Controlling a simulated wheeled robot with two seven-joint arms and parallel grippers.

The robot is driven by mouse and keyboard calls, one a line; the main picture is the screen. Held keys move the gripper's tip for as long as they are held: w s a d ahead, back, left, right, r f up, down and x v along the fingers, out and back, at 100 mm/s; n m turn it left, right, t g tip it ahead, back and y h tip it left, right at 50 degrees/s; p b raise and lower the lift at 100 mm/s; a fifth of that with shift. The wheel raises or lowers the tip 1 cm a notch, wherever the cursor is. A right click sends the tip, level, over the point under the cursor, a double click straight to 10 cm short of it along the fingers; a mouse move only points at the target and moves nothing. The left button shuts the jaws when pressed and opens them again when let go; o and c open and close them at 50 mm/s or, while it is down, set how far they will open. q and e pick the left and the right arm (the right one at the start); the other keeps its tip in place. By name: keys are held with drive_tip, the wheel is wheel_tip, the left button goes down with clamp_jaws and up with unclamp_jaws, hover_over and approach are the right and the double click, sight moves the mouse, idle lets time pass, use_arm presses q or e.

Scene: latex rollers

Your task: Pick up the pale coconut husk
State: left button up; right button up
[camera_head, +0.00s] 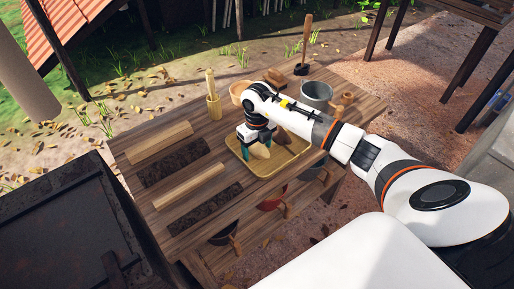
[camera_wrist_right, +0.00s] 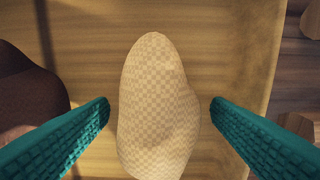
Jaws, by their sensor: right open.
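The pale coconut husk (camera_wrist_right: 158,105) lies in a shallow yellow-brown tray and fills the middle of the right wrist view. It also shows in the head view (camera_head: 261,151), partly covered by my right gripper. My right gripper (camera_wrist_right: 160,108) is open, with one teal finger on each side of the husk and a visible gap on both sides. In the head view my right gripper (camera_head: 255,152) points down into the tray (camera_head: 270,177). A dark brown husk (camera_wrist_right: 28,90) lies to the left in the wrist view. My left gripper is out of view.
The tray sits on a wooden table (camera_head: 190,200) with dark and light slats on its left part. Tray walls lie close to the gripper.

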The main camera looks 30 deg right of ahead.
drive_tip(key=c, duration=1.1)
